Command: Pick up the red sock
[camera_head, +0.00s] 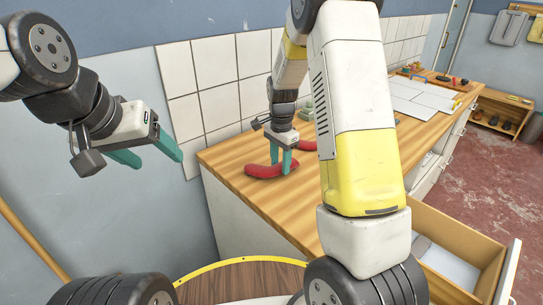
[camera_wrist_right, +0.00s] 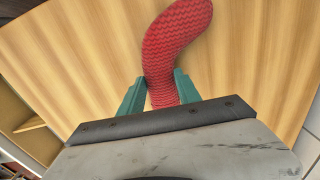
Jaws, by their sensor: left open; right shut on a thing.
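A red sock (camera_head: 264,171) lies curved on the wooden worktop (camera_head: 243,158), near its left end. My right gripper (camera_head: 282,170) reaches down over it with green fingers and is shut on it. In the right wrist view the knitted red sock (camera_wrist_right: 176,38) runs between the two fingers of the right gripper (camera_wrist_right: 160,93), one on each side, and touches the worktop or lies close over it. A second red piece (camera_head: 308,146) shows just behind the right fingers; I cannot tell whether it is separate. My left gripper (camera_head: 160,160) is open and empty, in front of the wall, left of the worktop.
An open drawer (camera_head: 460,240) sticks out at the lower right. White sheets or panels (camera_head: 421,94) lie further along the worktop, with small tools beyond. A low wooden shelf (camera_head: 500,112) stands at the far right. The red floor (camera_head: 490,165) between is clear.

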